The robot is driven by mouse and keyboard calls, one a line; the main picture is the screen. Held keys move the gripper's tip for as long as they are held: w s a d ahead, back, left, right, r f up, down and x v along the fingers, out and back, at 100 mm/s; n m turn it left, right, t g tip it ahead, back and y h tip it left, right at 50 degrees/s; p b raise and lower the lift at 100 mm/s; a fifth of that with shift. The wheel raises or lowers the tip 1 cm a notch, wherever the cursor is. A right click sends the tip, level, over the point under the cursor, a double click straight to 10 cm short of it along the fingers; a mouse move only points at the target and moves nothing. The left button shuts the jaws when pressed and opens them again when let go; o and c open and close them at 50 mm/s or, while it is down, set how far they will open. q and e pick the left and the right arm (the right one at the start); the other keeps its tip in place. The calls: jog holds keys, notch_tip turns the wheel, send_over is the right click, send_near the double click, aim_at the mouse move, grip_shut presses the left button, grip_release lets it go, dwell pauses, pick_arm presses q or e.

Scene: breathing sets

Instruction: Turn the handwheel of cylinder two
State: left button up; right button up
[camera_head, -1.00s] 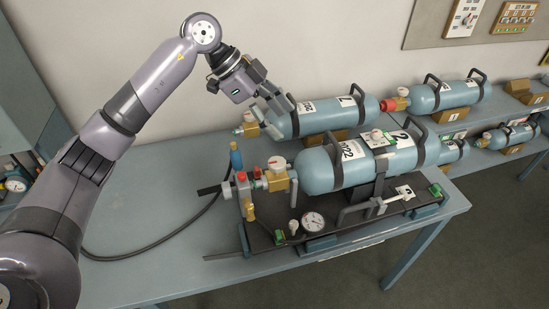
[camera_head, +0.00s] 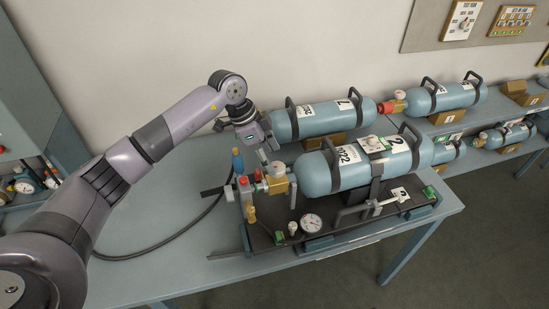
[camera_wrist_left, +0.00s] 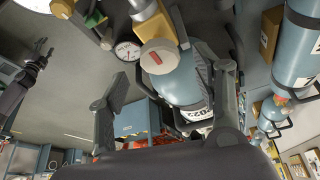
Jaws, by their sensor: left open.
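Cylinder two (camera_head: 318,176) is the pale blue tank marked 2 in front, lying on a dark rack (camera_head: 270,240) on the table. A brass valve block (camera_head: 281,186) sits at its left end. A round cream handwheel (camera_head: 276,169) tops the block; in the left wrist view the handwheel (camera_wrist_left: 158,57) has a red mark and lies between and beyond the fingers. My left gripper (camera_head: 266,156) is open and empty, just behind and above the valve. It also shows in the left wrist view (camera_wrist_left: 170,85), with its fingers apart and no clear contact.
A cylinder marked 1 (camera_head: 325,119) lies behind, close to my left gripper. A blue-topped fitting (camera_head: 237,160), a red fitting (camera_head: 243,181) and a pressure gauge (camera_head: 311,221) stand near the valve. A black hose (camera_head: 160,247) curves across the otherwise clear left of the table.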

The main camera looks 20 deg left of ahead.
aim_at(276, 166)
pick_arm(q)
jog(key=shift+p+x, duration=0.35)
jog(key=shift+x, duration=1.5)
jog(key=shift+c, duration=0.5)
jog(key=c, duration=1.1)
jog(key=shift+o, duration=0.2)
jog(key=shift+w+m, duration=0.1)
jog(key=shift+m, duration=0.2)
